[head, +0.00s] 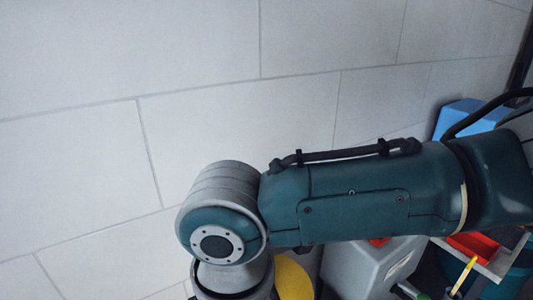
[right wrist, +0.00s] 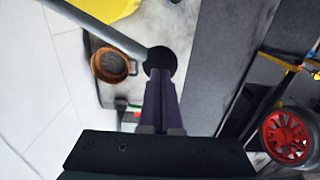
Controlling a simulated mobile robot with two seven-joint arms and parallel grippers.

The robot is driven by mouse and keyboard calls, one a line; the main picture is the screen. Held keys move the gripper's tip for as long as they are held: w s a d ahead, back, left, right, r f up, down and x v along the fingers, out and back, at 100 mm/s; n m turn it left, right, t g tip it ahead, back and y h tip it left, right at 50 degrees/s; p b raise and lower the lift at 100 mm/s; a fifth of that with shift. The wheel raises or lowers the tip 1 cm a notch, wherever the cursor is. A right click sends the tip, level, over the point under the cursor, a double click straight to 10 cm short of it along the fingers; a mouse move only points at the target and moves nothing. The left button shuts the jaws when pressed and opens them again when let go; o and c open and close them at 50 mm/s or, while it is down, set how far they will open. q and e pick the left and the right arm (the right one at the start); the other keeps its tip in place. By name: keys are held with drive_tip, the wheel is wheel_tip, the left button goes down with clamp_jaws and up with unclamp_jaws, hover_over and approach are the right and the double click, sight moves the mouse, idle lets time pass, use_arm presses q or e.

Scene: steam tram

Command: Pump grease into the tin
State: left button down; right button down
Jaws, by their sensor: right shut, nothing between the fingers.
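In the right wrist view, my right gripper (right wrist: 160,74) is shut with nothing between its fingers. Its fingertips are right at a black ball knob (right wrist: 160,60); I cannot tell whether they touch it. The knob sits on the end of a grey lever (right wrist: 112,33) that comes in from the upper left. A round copper-coloured tin (right wrist: 110,65) with a dark inside stands left of the knob, on a pale worn surface. Neither gripper shows in the head view, where my arm crosses the lower right.
A yellow thing (right wrist: 102,8) is at the top of the right wrist view. A red spoked wheel (right wrist: 287,134) lies at the right. In the head view, a blue box (head: 458,113), a red bin (head: 474,246) and a grey box (head: 365,268) stand by the pale tiled wall (head: 190,60).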

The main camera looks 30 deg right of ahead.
drive_tip(key=shift+f, duration=0.1)
drive_tip(key=shift+f+b, duration=4.95)
drive_tip(key=shift+f, duration=1.15)
wheel_tip(320, 180, up, 13)
drive_tip(key=p, duration=1.3)
drive_tip(key=shift+f, duration=0.2)
drive_tip(key=shift+f, duration=0.1)
drive_tip(key=shift+f+b, duration=5.55)
drive_tip(key=shift+f, duration=0.7)
wheel_tip(320, 180, up, 13)
drive_tip(key=p, duration=1.2)
drive_tip(key=shift+f+p, duration=0.15)
drive_tip(key=shift+p, duration=0.25)
